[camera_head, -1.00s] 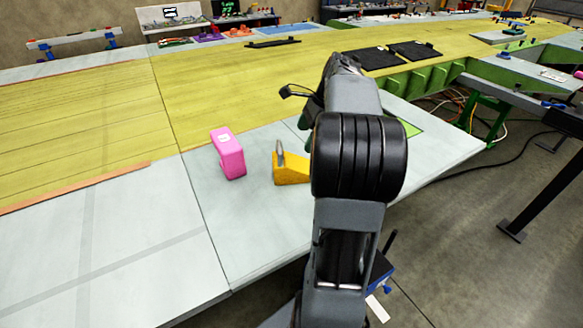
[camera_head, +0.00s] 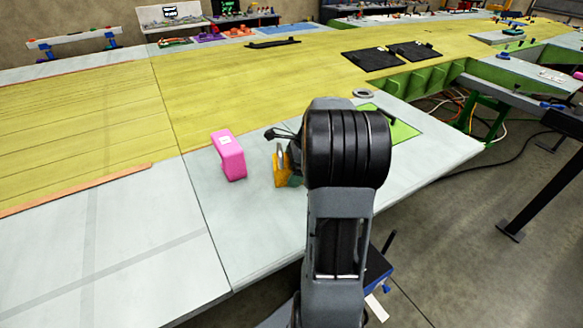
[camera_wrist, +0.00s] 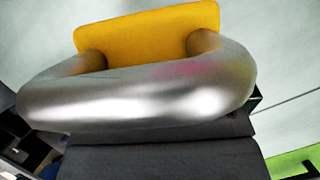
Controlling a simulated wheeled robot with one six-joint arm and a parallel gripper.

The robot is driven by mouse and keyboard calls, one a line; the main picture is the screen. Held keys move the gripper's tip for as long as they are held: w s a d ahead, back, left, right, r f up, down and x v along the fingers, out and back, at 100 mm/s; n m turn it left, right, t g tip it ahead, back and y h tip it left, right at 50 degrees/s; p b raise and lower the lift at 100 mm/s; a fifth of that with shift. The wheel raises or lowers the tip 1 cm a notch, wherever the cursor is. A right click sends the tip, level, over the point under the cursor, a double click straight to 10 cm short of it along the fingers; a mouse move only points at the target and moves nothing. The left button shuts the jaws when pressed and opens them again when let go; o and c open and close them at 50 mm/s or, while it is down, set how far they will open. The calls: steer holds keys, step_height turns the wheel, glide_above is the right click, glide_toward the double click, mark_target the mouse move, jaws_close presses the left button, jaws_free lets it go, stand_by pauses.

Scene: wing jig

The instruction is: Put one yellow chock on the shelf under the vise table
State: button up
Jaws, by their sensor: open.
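A yellow chock (camera_head: 280,178) with a silver metal handle (camera_head: 281,155) stands on the pale worktop, partly hidden by my arm. In the wrist view the handle (camera_wrist: 140,100) is large and close to the camera, with the yellow body (camera_wrist: 150,38) beyond it. My gripper (camera_head: 287,143) is at the chock's handle, open. Its fingers are mostly hidden by the arm and handle, so I cannot tell whether they straddle or touch the handle. I cannot make out the vise table's shelf.
A pink block (camera_head: 228,157) stands just left of the chock. A grey ring (camera_head: 362,93) and a green mat (camera_head: 400,128) lie beyond my arm. The worktop's front left is clear. A dark-legged table (camera_head: 561,121) stands at the right, with open floor before it.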

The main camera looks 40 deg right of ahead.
steer(key=shift+w+a+f, duration=0.1)
steer(key=shift+a+f, duration=0.05)
steer(key=shift+f, duration=0.15)
steer(key=c, duration=1.2)
steer(key=shift+r, duration=0.1)
steer(key=shift+c, duration=1)
